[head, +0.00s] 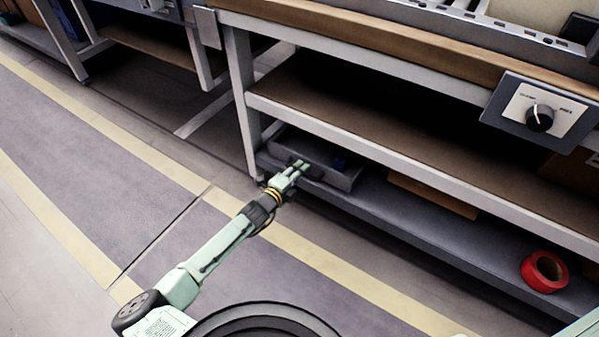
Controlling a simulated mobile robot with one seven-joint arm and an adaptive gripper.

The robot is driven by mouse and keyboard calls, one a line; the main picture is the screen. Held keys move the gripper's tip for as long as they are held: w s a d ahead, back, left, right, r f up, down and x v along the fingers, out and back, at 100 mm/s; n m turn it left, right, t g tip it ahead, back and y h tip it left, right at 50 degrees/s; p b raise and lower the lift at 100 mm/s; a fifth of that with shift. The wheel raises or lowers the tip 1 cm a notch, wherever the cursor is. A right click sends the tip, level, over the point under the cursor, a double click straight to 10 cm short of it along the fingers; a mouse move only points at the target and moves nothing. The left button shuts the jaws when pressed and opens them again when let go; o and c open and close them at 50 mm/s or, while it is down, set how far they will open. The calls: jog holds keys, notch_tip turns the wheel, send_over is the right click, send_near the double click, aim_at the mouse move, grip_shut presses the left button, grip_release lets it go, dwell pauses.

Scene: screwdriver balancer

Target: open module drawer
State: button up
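A grey open-topped drawer or tray (343,178) sits at the left end of the bench's bottom shelf. Something small and blue shows inside it. My gripper (301,165) is at the drawer's front left part, with its dark fingertips at or very near the front wall. I cannot tell whether the fingers touch or grip the wall. The gap between the fingers is too small to make out here.
The workbench (400,160) has a middle shelf above the drawer and a leg (243,100) to its left. A red tape roll (544,271) and a flat brown board (433,195) lie on the bottom shelf. A knob panel (541,113) hangs at right. The floor in front is clear.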

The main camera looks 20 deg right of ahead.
jog(key=shift+c, duration=0.3)
grip_shut()
dwell(0.4)
